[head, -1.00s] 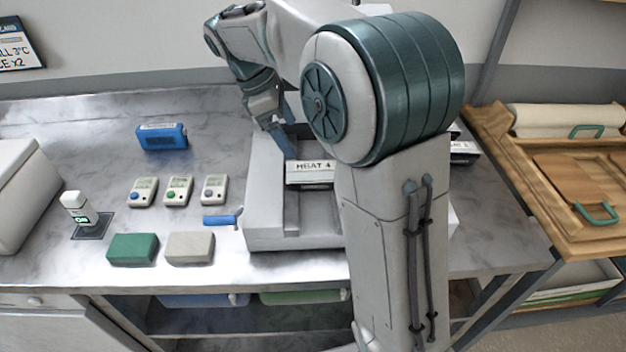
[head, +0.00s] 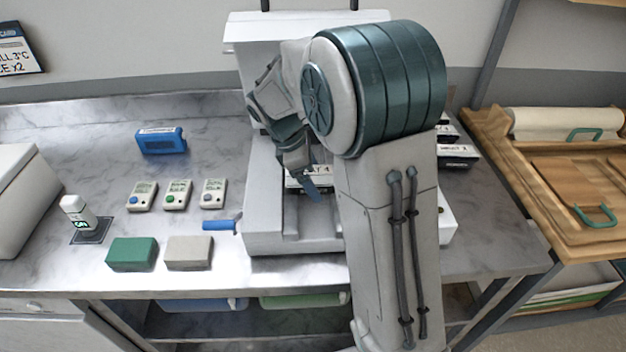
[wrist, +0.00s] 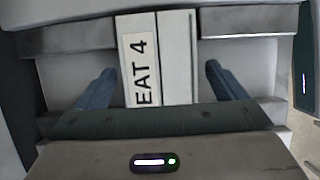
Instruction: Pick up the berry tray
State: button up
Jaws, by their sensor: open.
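No thing in view reads as a berry tray. A pale block (wrist: 177,40) with a label ending "EAT 4" lies between my fingers in the wrist view. It also shows in the head view (head: 294,183), partly behind my gripper (head: 312,186). It sits in the channel of a pale grey machine (head: 262,232). My gripper is open in the wrist view (wrist: 165,88), one blue finger on each side of the block with gaps. Whether the fingers reach down beside it, I cannot tell. My arm hides the machine's right part.
Dark labelled packs (head: 456,155) lie right of the machine, partly behind my arm.

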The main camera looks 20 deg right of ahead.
jog(key=shift+d+f, duration=0.1)
jog(key=shift+f, duration=0.2)
jog(key=c, duration=1.1)
jog(key=shift+c, duration=0.2)
jog(key=shift+r, duration=0.1)
